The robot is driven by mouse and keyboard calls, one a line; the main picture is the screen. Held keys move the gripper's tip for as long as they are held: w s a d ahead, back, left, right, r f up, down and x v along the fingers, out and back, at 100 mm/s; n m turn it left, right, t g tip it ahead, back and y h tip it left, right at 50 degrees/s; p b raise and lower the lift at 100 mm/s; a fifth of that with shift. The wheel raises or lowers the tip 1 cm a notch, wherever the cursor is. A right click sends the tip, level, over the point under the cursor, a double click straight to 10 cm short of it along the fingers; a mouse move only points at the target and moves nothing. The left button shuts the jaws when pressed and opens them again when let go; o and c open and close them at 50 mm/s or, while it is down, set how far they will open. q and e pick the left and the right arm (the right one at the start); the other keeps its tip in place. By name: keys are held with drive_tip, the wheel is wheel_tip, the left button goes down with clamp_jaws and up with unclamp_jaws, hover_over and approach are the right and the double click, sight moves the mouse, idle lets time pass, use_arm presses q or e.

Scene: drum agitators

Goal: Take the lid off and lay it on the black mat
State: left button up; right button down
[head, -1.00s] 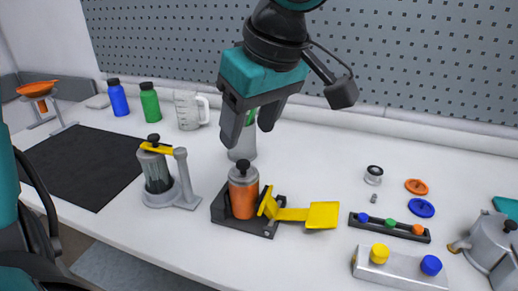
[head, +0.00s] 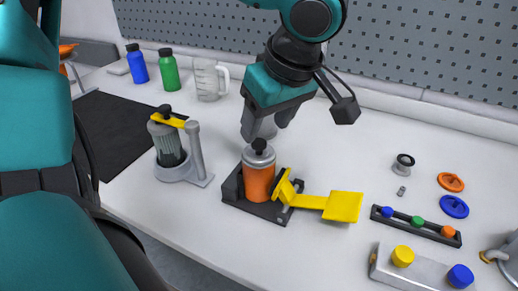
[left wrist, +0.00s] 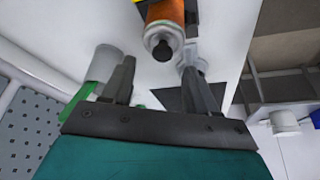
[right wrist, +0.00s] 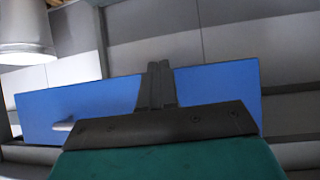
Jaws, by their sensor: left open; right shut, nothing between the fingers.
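An orange canister (head: 257,182) stands upright in a black holder (head: 232,190) with a yellow lever (head: 338,205). Its grey lid (head: 258,159) with a black knob (head: 259,146) is on top. My left gripper (head: 265,131) is open and empty just above and behind the lid. In the left wrist view, the knob (left wrist: 162,49) lies beyond the open fingers of the left gripper (left wrist: 160,70), roughly midway across the gap and not gripped. The black mat (head: 112,120) lies bare at the left, partly hidden by my arm. My right gripper (right wrist: 157,82) is shut and empty, outside the head view.
A grey canister (head: 168,142) with a yellow bar stands left of the holder. Blue (head: 138,65) and green (head: 169,70) bottles and a measuring jug (head: 207,80) stand behind. Coloured caps and a black rack (head: 415,227) lie at the right. A blue panel (right wrist: 215,90) is near the right gripper.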

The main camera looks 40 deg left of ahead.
sight(258, 141)
use_arm(q)
drive_tip(key=x, duration=0.4)
drive_tip(key=shift+s+a+f, duration=0.1)
drive_tip(key=shift+s+f, duration=0.05)
drive_tip(key=shift+f, duration=0.15)
clamp_jaws()
